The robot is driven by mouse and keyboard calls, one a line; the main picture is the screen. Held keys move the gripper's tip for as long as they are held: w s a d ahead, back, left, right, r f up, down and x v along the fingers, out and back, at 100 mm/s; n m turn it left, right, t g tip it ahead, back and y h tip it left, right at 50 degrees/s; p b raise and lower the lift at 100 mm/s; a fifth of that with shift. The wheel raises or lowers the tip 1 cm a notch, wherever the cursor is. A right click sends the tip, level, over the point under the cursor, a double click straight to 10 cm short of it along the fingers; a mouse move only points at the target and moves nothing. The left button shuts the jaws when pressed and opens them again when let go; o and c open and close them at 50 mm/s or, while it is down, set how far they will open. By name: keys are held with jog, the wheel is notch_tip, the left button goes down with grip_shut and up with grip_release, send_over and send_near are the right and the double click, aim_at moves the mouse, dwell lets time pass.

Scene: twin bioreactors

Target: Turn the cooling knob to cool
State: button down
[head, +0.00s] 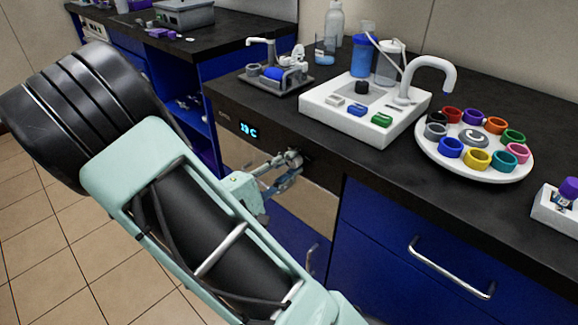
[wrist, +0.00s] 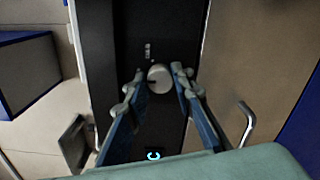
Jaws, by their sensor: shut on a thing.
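The cooling knob (wrist: 159,78) is a round pale grey knob on the dark control strip (wrist: 130,25) of a cabinet under the counter. In the wrist view it sits between the fingertips of my gripper (wrist: 160,73), one on either side. My gripper is shut on it. In the head view my gripper (head: 283,168) reaches the cabinet front, and its fingers largely hide the knob. A lit blue display (head: 248,130) on the strip shows a temperature in C; its digits are hard to read. Only its C shows in the wrist view (wrist: 153,156).
Above, the black counter holds a white bioreactor unit (head: 318,108) with bottles, a round white tray (head: 430,151) of several coloured cups and a small pump stand (head: 265,84). A blue drawer with a metal handle (head: 450,269) is right of the cabinet. Tiled floor (head: 40,215) is open at left.

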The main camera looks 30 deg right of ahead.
jog(key=c, duration=1.7)
grip_release()
jog(key=shift+o, duration=0.2)
jog(key=v, duration=1.2)
jog(key=shift+r, duration=0.1)
